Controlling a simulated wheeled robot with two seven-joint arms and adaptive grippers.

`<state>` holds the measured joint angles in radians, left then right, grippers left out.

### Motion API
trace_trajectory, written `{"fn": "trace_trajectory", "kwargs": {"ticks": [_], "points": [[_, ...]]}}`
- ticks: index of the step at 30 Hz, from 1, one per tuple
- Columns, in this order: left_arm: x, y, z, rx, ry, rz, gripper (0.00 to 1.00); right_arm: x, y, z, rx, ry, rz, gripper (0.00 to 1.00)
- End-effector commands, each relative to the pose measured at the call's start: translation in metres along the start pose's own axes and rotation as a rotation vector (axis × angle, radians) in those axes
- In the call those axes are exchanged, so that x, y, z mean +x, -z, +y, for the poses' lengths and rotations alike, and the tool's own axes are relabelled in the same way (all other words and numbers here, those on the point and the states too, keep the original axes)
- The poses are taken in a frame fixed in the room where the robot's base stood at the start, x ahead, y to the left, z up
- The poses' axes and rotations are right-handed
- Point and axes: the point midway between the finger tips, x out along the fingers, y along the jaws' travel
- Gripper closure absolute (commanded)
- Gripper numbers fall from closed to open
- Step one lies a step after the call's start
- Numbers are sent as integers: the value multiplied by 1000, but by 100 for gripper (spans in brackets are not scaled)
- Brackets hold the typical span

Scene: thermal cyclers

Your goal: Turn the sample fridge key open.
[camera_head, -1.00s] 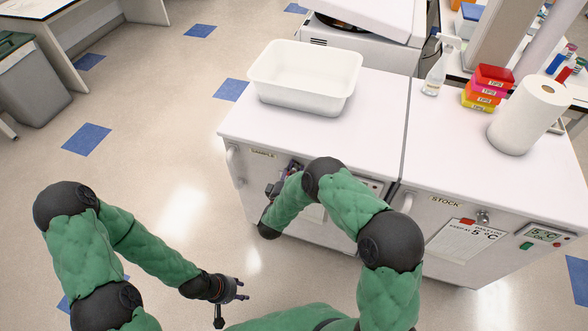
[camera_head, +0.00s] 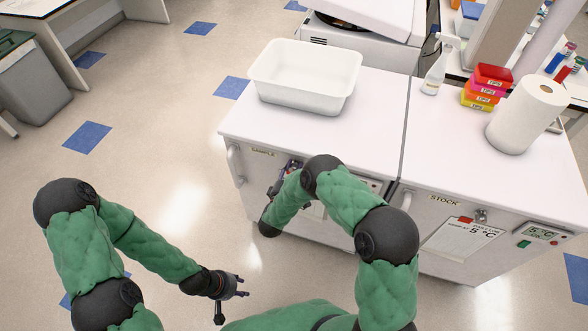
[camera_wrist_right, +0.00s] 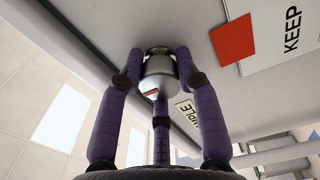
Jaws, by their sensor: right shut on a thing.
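The sample fridge is the left cabinet, with its SAMPLE label (camera_head: 263,153) on the front's upper left. The label also shows in the right wrist view (camera_wrist_right: 188,112). My right gripper (camera_head: 287,178) is at this front, partly hidden by my own arm. In the right wrist view its purple fingers (camera_wrist_right: 160,75) are shut around a silver key knob (camera_wrist_right: 159,68) with a small red mark. How far the key is turned is hard to tell. My left gripper (camera_head: 243,287) is open and empty, low over the floor, away from the fridge.
The stock fridge (camera_head: 419,207) stands to the right, with its own lock (camera_head: 481,216) and display (camera_head: 541,233). A white tub (camera_head: 305,85), spray bottle (camera_head: 436,70), tip boxes (camera_head: 485,90) and paper roll (camera_head: 525,115) stand on top. Floor left of the cabinets is clear.

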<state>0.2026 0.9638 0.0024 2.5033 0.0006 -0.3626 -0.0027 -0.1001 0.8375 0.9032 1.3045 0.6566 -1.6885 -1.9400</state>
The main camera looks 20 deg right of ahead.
Motion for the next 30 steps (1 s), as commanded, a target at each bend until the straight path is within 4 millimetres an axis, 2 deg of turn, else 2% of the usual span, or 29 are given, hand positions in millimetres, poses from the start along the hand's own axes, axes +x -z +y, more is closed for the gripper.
{"fn": "trace_trajectory", "kwargs": {"ticks": [7,8,9,10,22,26,30], "points": [[0,0,0,0,0,0,60,0,2,0,1,0,5,99],[0,0,0,0,0,0,60,0,2,0,1,0,5,57],[0,0,0,0,0,0,60,0,2,0,1,0,5,46],[0,0,0,0,0,0,60,0,2,0,1,0,4,42],[0,0,0,0,0,0,60,-4,1,0,0,1,3,42],[0,0,0,0,0,0,60,-19,2,0,0,1,4,42],[0,0,0,0,0,0,60,-46,2,0,-1,2,7,42]]}}
